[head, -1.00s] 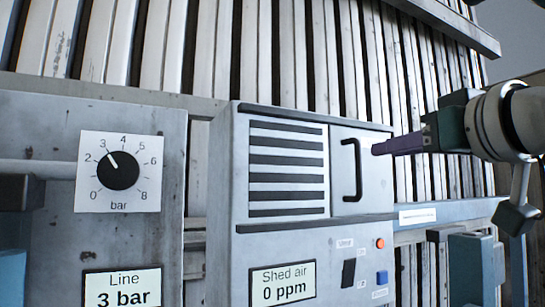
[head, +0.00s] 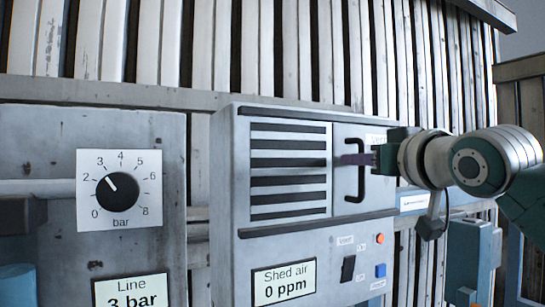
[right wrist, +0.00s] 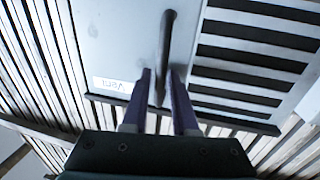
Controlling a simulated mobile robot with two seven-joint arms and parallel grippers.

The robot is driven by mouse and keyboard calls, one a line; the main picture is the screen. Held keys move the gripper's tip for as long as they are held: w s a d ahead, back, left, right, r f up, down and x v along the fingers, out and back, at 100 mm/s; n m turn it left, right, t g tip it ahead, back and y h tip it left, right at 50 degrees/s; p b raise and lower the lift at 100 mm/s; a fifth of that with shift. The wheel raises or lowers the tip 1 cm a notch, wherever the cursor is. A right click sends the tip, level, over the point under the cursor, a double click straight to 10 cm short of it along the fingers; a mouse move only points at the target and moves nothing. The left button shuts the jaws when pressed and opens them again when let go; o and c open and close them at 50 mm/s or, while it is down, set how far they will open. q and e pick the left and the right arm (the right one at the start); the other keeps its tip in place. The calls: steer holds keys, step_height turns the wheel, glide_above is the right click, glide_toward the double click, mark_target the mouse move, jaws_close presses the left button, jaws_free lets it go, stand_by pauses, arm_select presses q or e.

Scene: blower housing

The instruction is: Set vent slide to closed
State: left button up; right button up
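The vent slide is a grey plate (head: 377,190) with a black upright bar handle (head: 361,185), on the right of the blower housing (head: 228,190). To its left, the dark slots of the vent (head: 288,181) are uncovered. My right gripper (head: 346,159) reaches in from the right with its purple fingers at the upper part of the handle. In the right wrist view, the fingers of the right gripper (right wrist: 162,76) stand apart on either side of the handle (right wrist: 166,40), with a small gap showing. A "Vent" label (right wrist: 118,86) is on the plate. My left gripper is not seen.
A ledge (head: 310,227) runs below the vent. Under it are an air display (head: 284,284), a black rocker switch (head: 348,269), an orange light (head: 380,238) and a blue button (head: 380,270). A pressure dial (head: 118,192) is at left. Slatted wall (head: 290,50) stands behind.

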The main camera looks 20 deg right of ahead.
jaws_close()
stand_by(1.3)
